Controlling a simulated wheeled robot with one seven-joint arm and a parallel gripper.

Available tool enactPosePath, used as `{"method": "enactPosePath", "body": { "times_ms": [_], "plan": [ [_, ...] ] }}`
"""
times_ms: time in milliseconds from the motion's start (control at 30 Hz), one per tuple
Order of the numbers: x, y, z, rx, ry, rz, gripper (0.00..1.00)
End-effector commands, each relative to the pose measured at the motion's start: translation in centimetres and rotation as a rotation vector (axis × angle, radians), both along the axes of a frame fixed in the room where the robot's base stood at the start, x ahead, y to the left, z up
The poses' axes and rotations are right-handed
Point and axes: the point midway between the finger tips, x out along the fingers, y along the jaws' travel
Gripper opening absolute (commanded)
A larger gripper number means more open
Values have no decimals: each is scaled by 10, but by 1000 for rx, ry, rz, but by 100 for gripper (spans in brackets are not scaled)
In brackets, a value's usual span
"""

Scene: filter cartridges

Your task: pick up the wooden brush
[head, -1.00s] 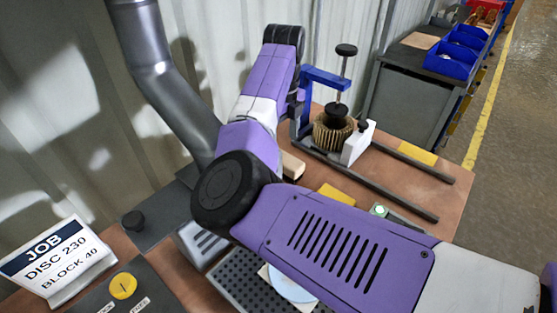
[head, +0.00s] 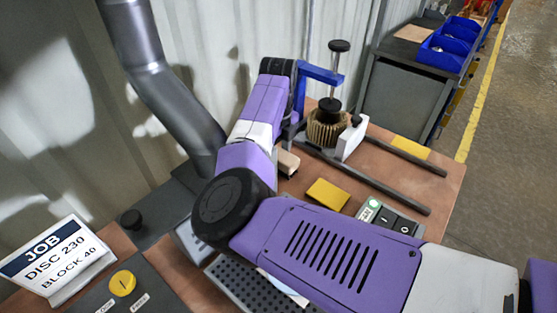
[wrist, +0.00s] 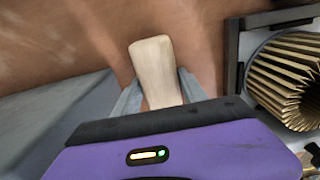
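The wooden brush (head: 287,163) shows in the head view as a small pale block on the brown bench, partly hidden by my arm. In the wrist view the brush (wrist: 154,65) is a pale wooden piece reaching out from between the fingers of my gripper (wrist: 158,95). One grey finger lies on each side of it, very close. I cannot tell whether both fingers press on it. The brush's near end is hidden by the gripper body. In the head view the gripper itself is hidden behind my arm.
A pleated filter cartridge (head: 325,130) stands in a blue clamp frame (head: 322,75) with dark rails, right of the brush. A yellow block (head: 327,195) and a switch box (head: 390,217) lie nearer. A perforated tray (head: 250,284) and a job sign (head: 55,262) are in front.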

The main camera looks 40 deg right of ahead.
Motion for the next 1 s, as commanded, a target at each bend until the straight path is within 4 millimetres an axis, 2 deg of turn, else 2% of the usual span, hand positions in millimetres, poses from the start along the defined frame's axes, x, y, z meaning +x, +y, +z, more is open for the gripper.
{"method": "enactPosePath", "body": {
  "times_ms": [33,200,233,467,667,867,1000],
  "plan": [
    [0,0,0,0,0,0,38],
    [0,0,0,0,0,0,4],
    [0,0,0,0,0,0,0],
    [0,0,1,-1,-1,0,0],
    [1,-1,11,-2,-2,-1,0],
    [1,-1,40,-1,-3,-2,0],
    [1,-1,75,-2,-5,-1,0]
  ]
}}
